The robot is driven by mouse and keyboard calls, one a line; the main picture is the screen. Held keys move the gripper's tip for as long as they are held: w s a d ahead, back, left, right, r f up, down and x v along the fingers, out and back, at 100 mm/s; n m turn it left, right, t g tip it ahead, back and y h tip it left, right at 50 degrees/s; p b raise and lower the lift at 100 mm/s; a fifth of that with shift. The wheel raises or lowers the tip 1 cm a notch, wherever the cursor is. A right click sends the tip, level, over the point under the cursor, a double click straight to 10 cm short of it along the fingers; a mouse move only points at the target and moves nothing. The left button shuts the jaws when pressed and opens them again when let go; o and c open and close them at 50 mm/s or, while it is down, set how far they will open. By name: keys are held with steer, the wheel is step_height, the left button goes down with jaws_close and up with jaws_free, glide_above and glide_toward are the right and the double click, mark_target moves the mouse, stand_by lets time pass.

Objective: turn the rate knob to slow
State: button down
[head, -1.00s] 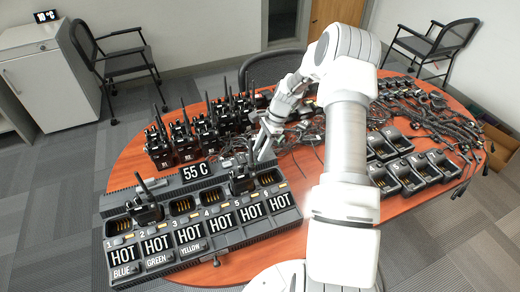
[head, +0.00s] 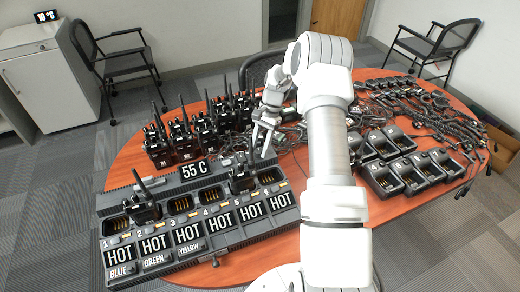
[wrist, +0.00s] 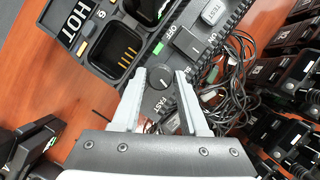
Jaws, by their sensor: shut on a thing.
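The rate knob (wrist: 160,78) is a small dark round knob with a pale pointer mark, on the end of the black multi-bay charger (head: 112,197). In the wrist view, the word FAST is printed below it, between the fingers; a SLOW mark is not readable. My gripper (wrist: 161,80) has its two pale fingers on either side of the knob and is shut on it. In the head view my gripper (head: 262,150) reaches down at the charger's back right corner, and the knob is too small to make out there.
A 55 C display (head: 194,170) stands behind the charger bays.

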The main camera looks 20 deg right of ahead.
steer(key=n+h, duration=0.1)
steer(key=n, duration=0.1)
steer(key=n+g+b, duration=0.1)
steer(key=n, duration=0.2)
steer(key=shift+w+a+n+h, duration=0.1)
steer(key=shift+w+n+h, duration=0.05)
steer(key=shift+n+h, duration=0.2)
steer(key=n+h, duration=0.1)
steer(key=n, duration=0.2)
steer(key=n+g+h+b, duration=0.1)
steer(key=n, duration=0.2)
steer(key=shift+a, duration=0.15)
steer(key=shift+c, duration=2.2)
jaws_free()
steer(key=p+v, duration=0.2)
steer(key=v, duration=1.5)
steer(key=shift+w+a, duration=0.15)
steer(key=shift+a, duration=0.1)
steer(key=shift+r, duration=0.15)
